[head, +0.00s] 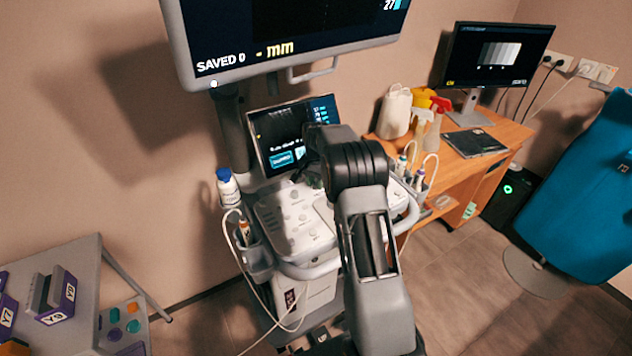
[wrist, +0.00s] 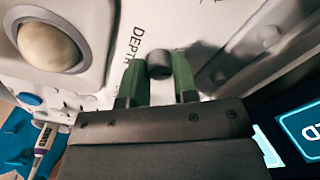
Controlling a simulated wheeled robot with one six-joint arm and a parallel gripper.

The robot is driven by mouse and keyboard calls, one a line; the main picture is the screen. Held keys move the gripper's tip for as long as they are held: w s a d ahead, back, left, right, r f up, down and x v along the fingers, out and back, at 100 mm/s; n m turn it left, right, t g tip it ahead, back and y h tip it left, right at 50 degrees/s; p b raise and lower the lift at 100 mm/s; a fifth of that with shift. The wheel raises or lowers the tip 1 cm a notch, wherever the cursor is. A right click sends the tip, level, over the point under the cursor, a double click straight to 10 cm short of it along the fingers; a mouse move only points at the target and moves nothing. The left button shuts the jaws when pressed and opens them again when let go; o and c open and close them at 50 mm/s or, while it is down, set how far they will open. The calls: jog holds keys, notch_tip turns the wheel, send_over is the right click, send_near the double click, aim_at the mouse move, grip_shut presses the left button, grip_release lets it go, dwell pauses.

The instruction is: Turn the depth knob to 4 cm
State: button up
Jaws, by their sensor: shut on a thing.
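The depth knob (wrist: 159,64) is a small dark round knob on the white console panel, with the printed word DEPTH beside it in the wrist view. My gripper (wrist: 158,82) has its two green fingers on either side of the knob and is shut on it. The knob's pointer and any scale marks cannot be made out. In the head view my arm reaches over the ultrasound console (head: 283,215) and hides the knob. The large monitor (head: 290,45) reads "SAVED 0" and "- mm", with a cut-off "27" at its right edge.
A tilted touchscreen (head: 275,128) stands just behind my gripper. A trackball (wrist: 50,46) lies left of the knob in the wrist view. A blue-capped bottle (head: 228,187) and cabled probes (head: 244,230) flank the console. A wooden desk (head: 500,130) stands at right.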

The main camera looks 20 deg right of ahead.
aim_at(316, 183)
jog(key=n, duration=0.3)
jog(key=shift+n, duration=0.4)
jog(key=shift+n+p, duration=0.3)
jog(key=shift+n, duration=1.5)
jog(key=o, duration=0.9)
jog(key=shift+o, duration=0.2)
jog(key=shift+r, duration=0.1)
notch_tip(316, 183, up, 14)
